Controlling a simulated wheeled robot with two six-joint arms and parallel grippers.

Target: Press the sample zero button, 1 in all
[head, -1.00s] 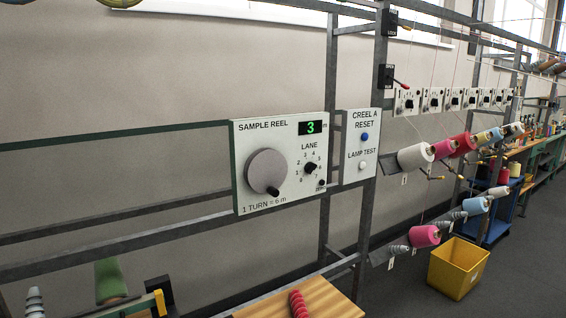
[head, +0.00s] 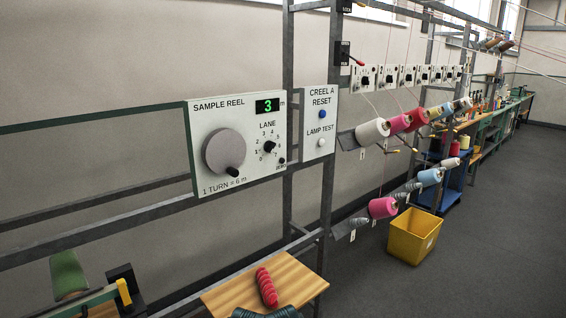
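The sample reel panel (head: 208,118) is a white plate on the grey frame, left of centre in the head view. A large grey reel dial (head: 222,150) and a black lane knob (head: 270,147) are on the same panel.
The creel panel (head: 319,147) with a blue reset button and white lamp test button is just right. Below is a wooden shelf (head: 225,297) with a red twisted skein (head: 266,287). Yarn cones and a yellow bin (head: 414,237) stand right. Grey floor there is open.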

